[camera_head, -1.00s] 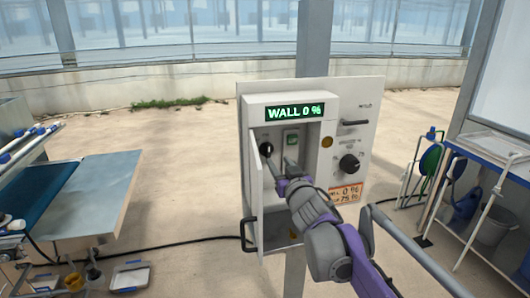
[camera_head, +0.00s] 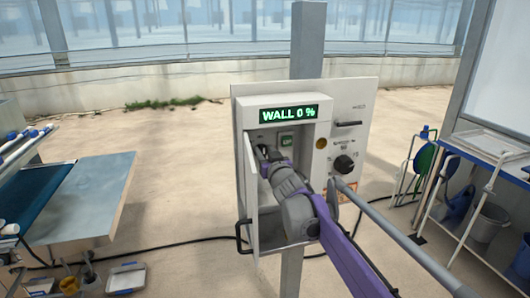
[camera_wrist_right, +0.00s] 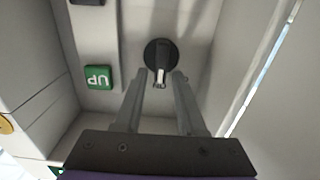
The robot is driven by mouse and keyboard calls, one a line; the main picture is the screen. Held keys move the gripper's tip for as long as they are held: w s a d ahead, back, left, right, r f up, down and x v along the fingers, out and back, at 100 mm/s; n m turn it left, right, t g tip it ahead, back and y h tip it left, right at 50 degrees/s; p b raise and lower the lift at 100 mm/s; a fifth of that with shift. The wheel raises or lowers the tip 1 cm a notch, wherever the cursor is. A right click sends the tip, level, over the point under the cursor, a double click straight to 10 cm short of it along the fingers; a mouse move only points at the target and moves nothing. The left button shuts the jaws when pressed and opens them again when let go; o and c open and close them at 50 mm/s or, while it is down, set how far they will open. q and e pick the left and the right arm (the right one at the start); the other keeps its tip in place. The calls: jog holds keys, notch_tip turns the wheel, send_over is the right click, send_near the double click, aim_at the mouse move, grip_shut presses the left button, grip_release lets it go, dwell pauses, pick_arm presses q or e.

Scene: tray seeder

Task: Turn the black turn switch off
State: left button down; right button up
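The black turn switch (camera_wrist_right: 160,54) is on the back wall inside the open grey box, beside the green UP button (camera_wrist_right: 98,77). In the wrist view its handle points down the picture, with a pale tip. My right gripper (camera_wrist_right: 160,76) is open, its two fingertips on either side of the handle's tip with gaps showing; I cannot tell whether they touch it. In the head view my right gripper (camera_head: 264,153) reaches into the box and largely hides the switch. My left gripper is not in view.
The box (camera_head: 284,102) shows "WALL 0 %" on its display (camera_head: 289,113). Its door (camera_head: 250,190) stands open at the left, close to my right arm. A separate black knob (camera_head: 344,164) is on the panel's right. A metal table (camera_head: 92,195) stands left.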

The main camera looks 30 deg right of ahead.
grip_shut()
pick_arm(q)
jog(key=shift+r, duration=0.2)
pick_arm(e)
jog(key=shift+n, duration=0.4)
jog(key=n+p, duration=0.2)
jog(key=shift+w+a+r+n, duration=0.1)
jog(key=shift+a+n, duration=0.15)
jog(key=shift+n, duration=0.15)
pick_arm(q)
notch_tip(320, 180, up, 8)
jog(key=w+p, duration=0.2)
jog(key=p, duration=0.2)
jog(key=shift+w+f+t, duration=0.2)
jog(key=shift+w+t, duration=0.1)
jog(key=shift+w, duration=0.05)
pick_arm(e)
jog(key=shift+w+a+f+n, duration=0.1)
jog(key=shift+a+f+n, duration=0.05)
jog(key=shift+n, duration=1.25)
jog(key=shift+s+a+f+n, duration=0.1)
jog(key=shift+a+f+n, duration=0.1)
jog(key=shift+n, duration=1.2)
jog(key=shift+w+a+f+n, duration=0.1)
jog(key=shift+a+f+n, duration=0.05)
jog(key=shift+n, duration=1.25)
jog(key=shift+f, duration=0.1)
jog(key=shift+o, duration=1.2)
grip_release()
